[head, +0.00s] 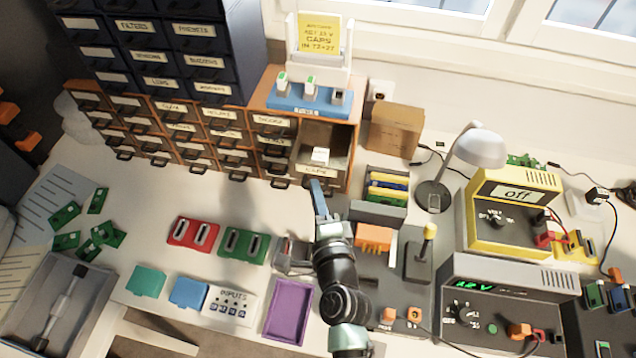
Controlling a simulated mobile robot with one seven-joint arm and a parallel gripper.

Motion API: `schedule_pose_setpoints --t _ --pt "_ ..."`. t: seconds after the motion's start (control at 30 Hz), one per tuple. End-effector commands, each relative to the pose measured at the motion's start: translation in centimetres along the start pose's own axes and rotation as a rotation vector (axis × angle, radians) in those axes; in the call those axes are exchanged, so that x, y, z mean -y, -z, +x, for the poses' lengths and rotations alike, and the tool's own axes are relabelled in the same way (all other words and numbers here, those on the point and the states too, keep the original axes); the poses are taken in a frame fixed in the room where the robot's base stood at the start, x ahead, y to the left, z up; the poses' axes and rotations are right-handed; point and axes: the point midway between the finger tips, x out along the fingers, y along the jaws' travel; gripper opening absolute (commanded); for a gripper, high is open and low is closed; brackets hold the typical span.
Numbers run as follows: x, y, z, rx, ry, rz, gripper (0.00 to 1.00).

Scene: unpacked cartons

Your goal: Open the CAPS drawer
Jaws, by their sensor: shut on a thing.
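The CAPS drawer (315,171) is in the lower right corner of the orange-brown cabinet, with its label facing me. An open space shows above its front, and a small white item (320,155) is visible inside. The drawer appears pulled out at least partly; how far is hard to judge. My gripper (317,187) is at the drawer's front, just below the label, shut on its handle. The fingers hide the handle.
A blue stand (310,100) with a yellow note is on top of the cabinet. A cardboard box (395,130), a lamp (478,148) and a yellow power supply (512,205) stand to the right. Red and green modules and a purple tray (288,311) lie in front.

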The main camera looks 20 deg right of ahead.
Motion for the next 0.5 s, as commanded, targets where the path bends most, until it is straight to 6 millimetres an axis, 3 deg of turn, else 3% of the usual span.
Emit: schedule_pose_setpoints --t 0.3,0.33,0.5 --pt "0.18 -0.03 -0.11 -0.001 0.005 0.001 0.00" --pt "0.18 -0.03 -0.11 -0.001 0.005 0.001 0.14" --pt "0.18 -0.03 -0.11 -0.001 0.005 0.001 0.42"
